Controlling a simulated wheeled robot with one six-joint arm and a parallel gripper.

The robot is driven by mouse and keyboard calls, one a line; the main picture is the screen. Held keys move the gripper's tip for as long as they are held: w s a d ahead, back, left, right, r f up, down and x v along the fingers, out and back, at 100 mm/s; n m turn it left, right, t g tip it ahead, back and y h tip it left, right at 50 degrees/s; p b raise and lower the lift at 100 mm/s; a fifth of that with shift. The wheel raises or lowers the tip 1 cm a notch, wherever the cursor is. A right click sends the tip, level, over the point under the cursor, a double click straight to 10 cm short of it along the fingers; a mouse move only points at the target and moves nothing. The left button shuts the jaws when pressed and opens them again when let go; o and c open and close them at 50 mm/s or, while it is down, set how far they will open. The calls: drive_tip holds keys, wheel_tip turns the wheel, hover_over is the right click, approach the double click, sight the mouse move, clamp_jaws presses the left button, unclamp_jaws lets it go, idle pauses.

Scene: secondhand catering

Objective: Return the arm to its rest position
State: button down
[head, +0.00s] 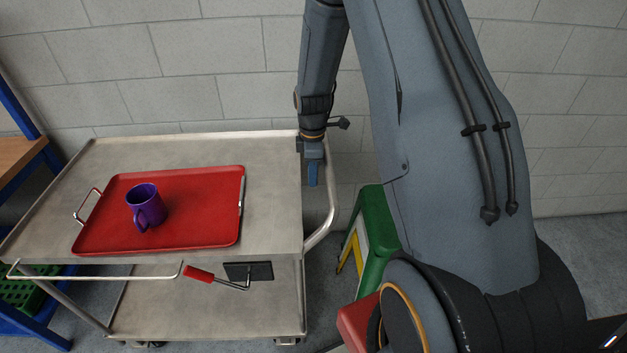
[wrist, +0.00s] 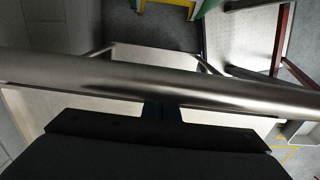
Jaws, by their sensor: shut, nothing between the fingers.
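My gripper (head: 313,175) points down at the right end of the metal trolley, beside the trolley's push handle (head: 328,215). Its blue fingers are together with nothing between them. In the wrist view the gripper (wrist: 160,108) shows as a dark shape at the bottom, and the trolley's metal rail (wrist: 100,72) runs across the picture close to it. I cannot tell whether they touch. My arm comes down from the top of the head view.
A red tray (head: 200,225) with a purple mug (head: 146,205) stands on the trolley's top shelf (head: 270,160). A red-handled tool (head: 199,274) lies on the lower shelf. A green item (head: 374,215) stands right of the trolley. A block wall (head: 180,60) is behind.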

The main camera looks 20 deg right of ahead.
wheel_tip(320, 180, up, 7)
drive_tip(key=p, duration=0.4)
drive_tip(key=s+a+r+m+b, duration=0.2)
drive_tip(key=s+a+m, duration=0.1)
drive_tip(key=s, duration=0.3)
drive_tip(key=s+a+r+m+t+b, duration=0.1)
drive_tip(key=s+a+r+m+b, duration=0.1)
drive_tip(key=s+m, duration=0.4)
drive_tip(key=s+a+r+m+b, duration=0.2)
drive_tip(key=s+a+m+b, duration=0.1)
drive_tip(key=s+m, duration=0.2)
drive_tip(key=s, duration=0.2)
drive_tip(key=shift+s+a+r+b, duration=0.25)
drive_tip(key=shift+s+a+b, duration=0.15)
